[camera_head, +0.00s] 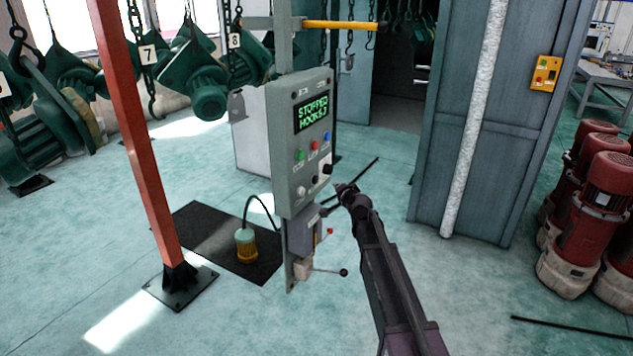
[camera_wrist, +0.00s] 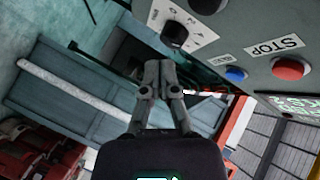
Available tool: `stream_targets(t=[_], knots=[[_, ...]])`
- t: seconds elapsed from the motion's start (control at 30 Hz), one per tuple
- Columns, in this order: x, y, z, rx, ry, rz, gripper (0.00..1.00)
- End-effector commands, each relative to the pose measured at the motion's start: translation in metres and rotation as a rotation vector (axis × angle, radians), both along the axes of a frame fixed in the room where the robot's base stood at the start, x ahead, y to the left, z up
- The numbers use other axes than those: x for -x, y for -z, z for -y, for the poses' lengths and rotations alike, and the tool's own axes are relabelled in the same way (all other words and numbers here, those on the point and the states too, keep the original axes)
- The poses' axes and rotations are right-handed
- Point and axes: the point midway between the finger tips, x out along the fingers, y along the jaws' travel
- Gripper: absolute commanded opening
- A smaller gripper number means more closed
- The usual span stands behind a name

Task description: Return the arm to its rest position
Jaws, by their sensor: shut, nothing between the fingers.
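My gripper (camera_head: 345,190) is at the lower right edge of the grey control panel (camera_head: 285,135) in the head view, with my arm reaching up from the bottom. In the wrist view its fingers (camera_wrist: 160,68) are shut together and empty. Their tips are close to a black rotary knob (camera_wrist: 174,34) on the panel; I cannot tell whether they touch it. The panel's green display (camera_head: 313,112) reads "STOPPED" with a "HOOKS" line below. A red button (camera_wrist: 290,68) beside a STOP label and a blue button (camera_wrist: 235,74) show right of the fingers.
A red post (camera_head: 140,140) stands left of the panel. A yellow-bottomed pendant (camera_head: 246,246) hangs over a black mat (camera_head: 205,235). Green hoists (camera_head: 205,75) hang behind. A grey cabinet wall (camera_head: 490,130) and red motors (camera_head: 605,190) stand at the right. Floor between them is open.

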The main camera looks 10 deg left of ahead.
Motion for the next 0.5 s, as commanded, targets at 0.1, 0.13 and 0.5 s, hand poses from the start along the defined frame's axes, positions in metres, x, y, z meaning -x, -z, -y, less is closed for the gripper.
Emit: stream_targets(t=[0.1,0.13,0.5], knots=[[0.000,0.000,0.000,0.000,0.000,0.000,0.00],[0.000,0.000,0.000,0.000,0.000,0.000,0.00],[0.013,0.007,0.008,0.042,-0.023,-0.024,0.00]])
